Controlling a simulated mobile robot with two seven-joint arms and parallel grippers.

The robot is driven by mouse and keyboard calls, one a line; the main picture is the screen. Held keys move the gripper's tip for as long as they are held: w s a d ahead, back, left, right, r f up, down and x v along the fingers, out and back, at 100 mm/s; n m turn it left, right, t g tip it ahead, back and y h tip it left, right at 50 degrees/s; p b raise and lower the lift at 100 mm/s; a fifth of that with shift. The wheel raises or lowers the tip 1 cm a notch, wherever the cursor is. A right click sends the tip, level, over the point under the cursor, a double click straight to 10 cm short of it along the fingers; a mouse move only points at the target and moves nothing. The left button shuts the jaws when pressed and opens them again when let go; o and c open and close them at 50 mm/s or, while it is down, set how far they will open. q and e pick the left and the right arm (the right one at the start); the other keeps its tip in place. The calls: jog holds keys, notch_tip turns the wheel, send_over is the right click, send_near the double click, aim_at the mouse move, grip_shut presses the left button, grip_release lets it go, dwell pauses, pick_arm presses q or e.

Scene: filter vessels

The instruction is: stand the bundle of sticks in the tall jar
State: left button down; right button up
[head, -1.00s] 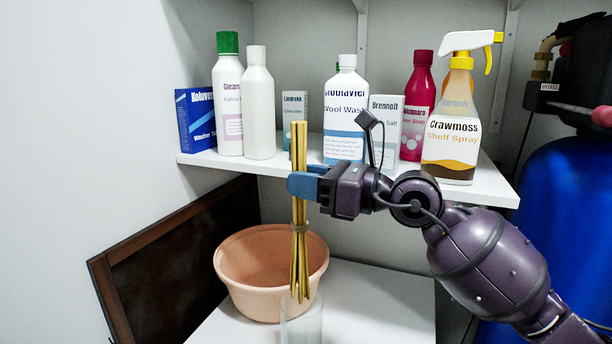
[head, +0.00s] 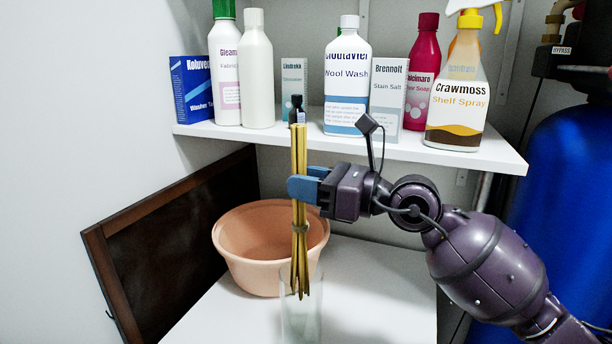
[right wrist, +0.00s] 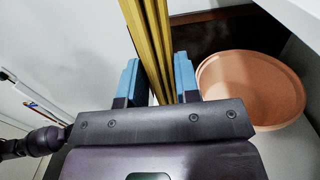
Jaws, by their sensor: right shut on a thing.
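The bundle of sticks (head: 300,215) is a tan, upright bunch with a tie around its middle, splaying slightly at the bottom. My right gripper (head: 304,187) is shut on its upper part; the sticks also show between the blue fingers in the right wrist view (right wrist: 158,45). The tall jar (head: 301,318) is clear glass and stands on the white surface below, cut off by the bottom edge of the head view. The sticks' lower ends overlap the jar's rim area in the picture; I cannot tell whether they are inside it. My left gripper is not in view.
A peach basin (head: 245,260) stands just behind the jar. A dark framed panel (head: 165,245) leans at left. A white shelf (head: 270,138) with bottles and boxes hangs above and behind. The white surface (head: 385,285) right of the jar is clear.

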aim_at(307, 237)
jog(key=shift+f+b, duration=1.1)
jog(key=shift+f, duration=1.75)
jog(key=shift+f+b, duration=0.3)
jog(key=shift+f, duration=0.65)
jog(key=o, duration=1)
jog(key=shift+d, duration=0.1)
